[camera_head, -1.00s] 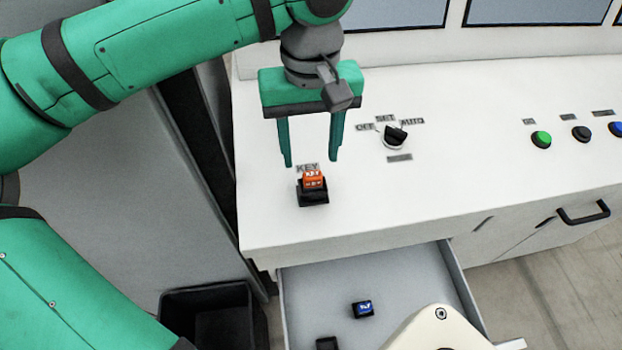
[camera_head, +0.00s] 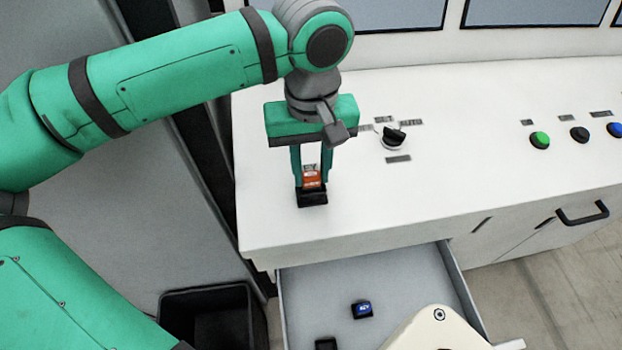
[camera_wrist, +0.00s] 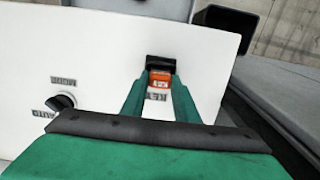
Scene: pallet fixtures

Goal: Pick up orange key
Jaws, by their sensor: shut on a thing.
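The orange key (camera_head: 312,179) sits in its black holder (camera_head: 312,198) on the white console top, near the front left. My gripper (camera_head: 312,181) has come down over it, with one green finger on each side, shut on the key. In the wrist view the orange key (camera_wrist: 160,80) shows between the fingertips, with the black holder (camera_wrist: 160,62) just beyond it. The key still appears to be in the holder; the fingers hide part of its sides.
A black rotary switch (camera_head: 392,139) stands to the right, with green, black and blue buttons (camera_head: 580,133) farther right. Below, an open drawer (camera_head: 420,285) holds a blue key (camera_head: 362,310) and a black block (camera_head: 326,343). A black bin (camera_head: 210,310) stands left of the drawer.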

